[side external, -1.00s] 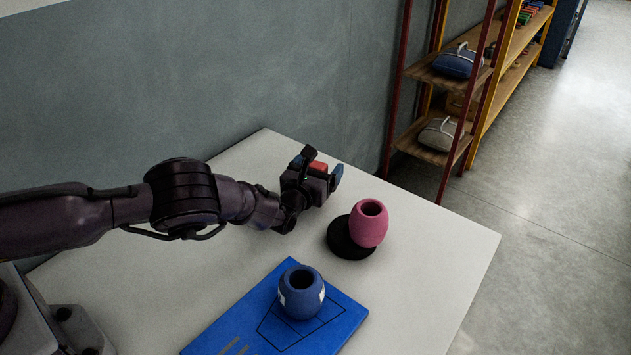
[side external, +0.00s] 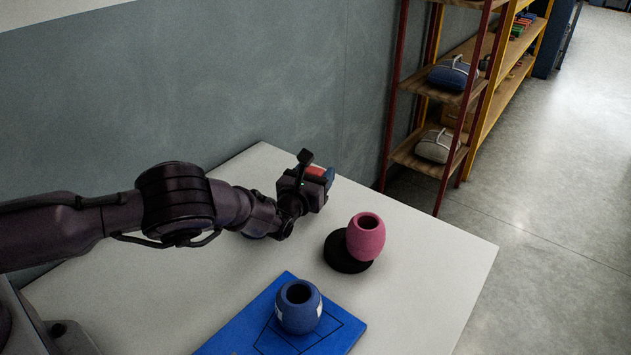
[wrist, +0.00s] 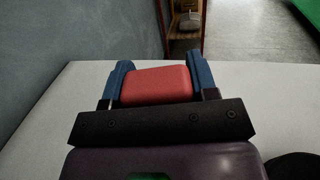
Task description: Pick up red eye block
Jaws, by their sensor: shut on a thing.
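The red block (wrist: 157,86) is held between the two blue fingers of my gripper (wrist: 160,78) in the wrist view, with a finger against each side. In the side external view, my gripper (side external: 322,178) is at the far part of the table, and a small part of the red block (side external: 317,170) shows between its fingers. My gripper is shut on the block. The block's underside is hidden, and I cannot tell how far it is above the table. No eye marking shows on the visible faces.
A pink pot (side external: 366,237) stands at the edge of a black disc (side external: 343,254), right of my gripper. A blue pot (side external: 299,309) stands on a blue board (side external: 240,329) nearer the front. A wall (side external: 250,90) runs behind the white table (side external: 430,265); shelves (side external: 440,75) stand beyond.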

